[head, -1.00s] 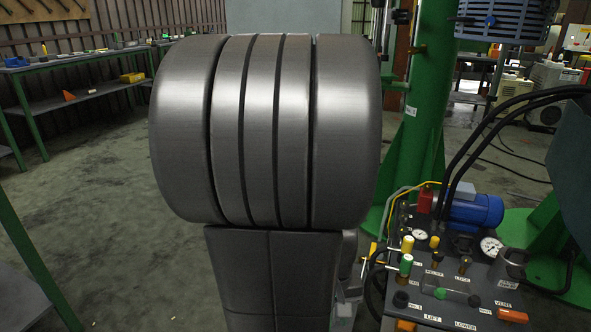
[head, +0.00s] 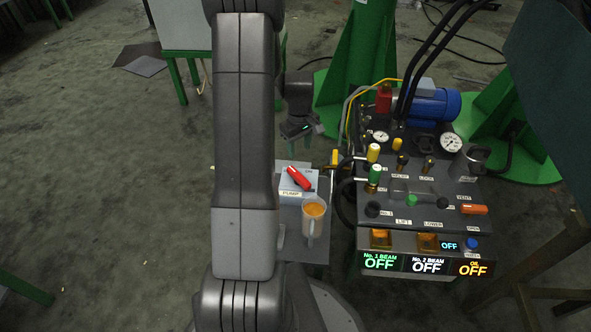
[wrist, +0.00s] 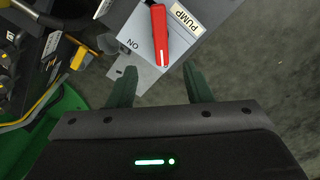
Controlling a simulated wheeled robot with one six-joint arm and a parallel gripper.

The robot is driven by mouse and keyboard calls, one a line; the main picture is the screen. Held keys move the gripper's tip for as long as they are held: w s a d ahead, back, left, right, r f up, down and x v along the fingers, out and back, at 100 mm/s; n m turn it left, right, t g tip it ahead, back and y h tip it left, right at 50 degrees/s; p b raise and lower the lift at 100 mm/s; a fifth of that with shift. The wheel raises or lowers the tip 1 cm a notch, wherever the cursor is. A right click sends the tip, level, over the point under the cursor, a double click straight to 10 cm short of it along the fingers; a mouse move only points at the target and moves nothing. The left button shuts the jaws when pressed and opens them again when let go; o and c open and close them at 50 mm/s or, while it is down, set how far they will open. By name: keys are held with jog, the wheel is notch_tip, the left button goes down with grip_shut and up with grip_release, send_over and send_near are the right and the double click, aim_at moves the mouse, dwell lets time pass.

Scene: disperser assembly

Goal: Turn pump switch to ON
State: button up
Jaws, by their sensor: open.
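The pump switch is a red lever (head: 299,178) on a pale box (head: 291,190) labelled PUMP, left of the control panel. In the wrist view the red lever (wrist: 159,35) lies roughly upright in the picture, its white-marked end toward my gripper. The ON mark (wrist: 129,45) is on the box face, left of the lever; the PUMP label is to its right. My gripper (wrist: 161,84) is open and empty, its two green fingers apart and just short of the lever in the picture. In the head view my gripper (head: 300,130) is above and behind the box.
A cup of orange liquid (head: 314,215) stands in front of the switch box. The control panel (head: 400,215), with knobs, gauges and lit OFF displays, is close on the right. Open floor lies to the left.

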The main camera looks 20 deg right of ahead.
aim_at(299, 176)
notch_tip(299, 176, down, 13)
jog(key=b, duration=0.4)
jog(key=shift+r, duration=0.15)
jog(key=shift+c, duration=0.4)
jog(key=c, duration=0.9)
jog(key=shift+m, duration=0.3)
jog(key=m+p, duration=0.1)
jog(key=m, duration=0.2)
jog(key=shift+r+m, duration=0.1)
jog(key=shift+m, duration=0.2)
jog(key=shift+m+p, duration=0.45)
jog(key=shift+m, duration=1.85)
